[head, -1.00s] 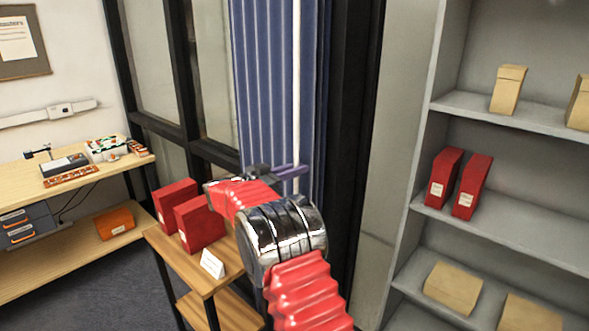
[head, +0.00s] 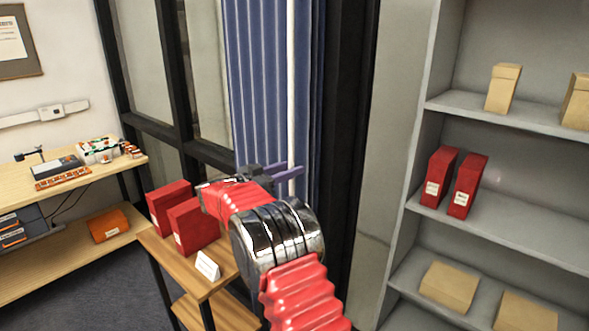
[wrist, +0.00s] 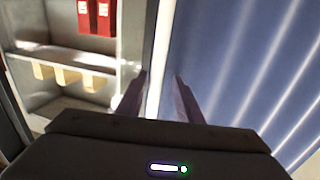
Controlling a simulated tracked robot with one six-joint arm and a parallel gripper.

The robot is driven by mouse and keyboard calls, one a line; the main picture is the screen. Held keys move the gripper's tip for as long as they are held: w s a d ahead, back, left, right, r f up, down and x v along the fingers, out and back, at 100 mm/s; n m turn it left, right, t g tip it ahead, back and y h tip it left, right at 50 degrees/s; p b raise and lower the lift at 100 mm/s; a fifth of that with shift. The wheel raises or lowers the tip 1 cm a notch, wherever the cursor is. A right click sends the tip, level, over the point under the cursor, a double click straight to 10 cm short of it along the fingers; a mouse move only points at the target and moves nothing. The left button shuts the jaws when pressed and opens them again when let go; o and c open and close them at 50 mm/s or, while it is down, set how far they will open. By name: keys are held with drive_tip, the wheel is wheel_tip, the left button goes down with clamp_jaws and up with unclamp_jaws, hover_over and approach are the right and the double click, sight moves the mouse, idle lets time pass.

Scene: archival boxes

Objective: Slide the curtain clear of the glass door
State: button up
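The blue pleated curtain (head: 265,90) hangs in front of black-framed glass (head: 205,75) in the head view. A white upright rod (head: 291,90) runs down along the curtain's right part. My gripper (head: 296,170) is at the rod, near the curtain's lower visible part. In the wrist view, my gripper (wrist: 161,76) has its two purple fingers apart, with the white rod (wrist: 158,85) passing between them. I see no clear grip on it. The curtain (wrist: 235,60) fills the right of that view. The curtain's lower end is hidden by my arm.
Grey shelves (head: 505,220) with red and tan boxes stand at right. A small wooden table (head: 215,270) with red boxes (head: 170,205) and a white card (head: 207,265) stands close left of my arm. A workbench (head: 100,185) is at far left.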

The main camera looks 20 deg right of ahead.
drive_tip(key=v, duration=1.3)
drive_tip(key=shift+a, duration=0.15)
